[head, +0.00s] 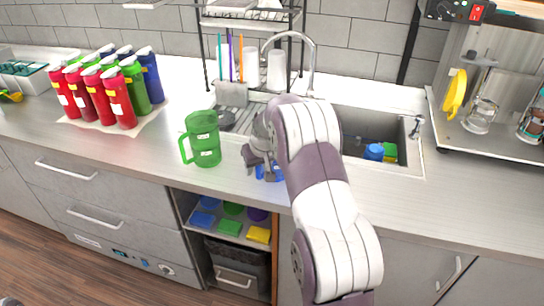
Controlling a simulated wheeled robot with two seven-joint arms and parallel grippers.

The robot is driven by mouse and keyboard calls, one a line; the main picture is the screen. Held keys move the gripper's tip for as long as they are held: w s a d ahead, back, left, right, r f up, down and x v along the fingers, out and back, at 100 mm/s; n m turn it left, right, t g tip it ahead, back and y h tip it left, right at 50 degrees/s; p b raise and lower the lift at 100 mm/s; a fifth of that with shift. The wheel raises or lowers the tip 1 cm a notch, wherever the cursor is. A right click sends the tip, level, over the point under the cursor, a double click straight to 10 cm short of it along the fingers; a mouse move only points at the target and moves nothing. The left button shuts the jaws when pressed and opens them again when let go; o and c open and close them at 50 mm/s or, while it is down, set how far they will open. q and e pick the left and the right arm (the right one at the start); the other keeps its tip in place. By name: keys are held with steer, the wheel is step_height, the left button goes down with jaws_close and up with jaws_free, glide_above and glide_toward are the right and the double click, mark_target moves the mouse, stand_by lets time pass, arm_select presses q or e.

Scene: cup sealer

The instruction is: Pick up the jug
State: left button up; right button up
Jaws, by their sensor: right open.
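A green translucent jug (205,140) stands upright on the counter (120,152) left of the sink, its handle on its left side. My right gripper (250,166) is to the right of the jug, close to the counter top, with a gap between it and the jug. It is open and its fingers hold nothing that I can see. My right arm hides part of the sink and the counter behind it. My left gripper is not in view.
Several red, green and blue bottles (118,98) stand on a mat at the left. A sink (350,122) with a faucet (312,75) and a dish rack (232,93) are behind. A small blue thing (268,173) lies by the gripper. Counter left of the jug is clear.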

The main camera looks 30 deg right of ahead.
steer(key=shift+s+a+r, duration=0.1)
steer(key=c, duration=0.8)
jaws_close()
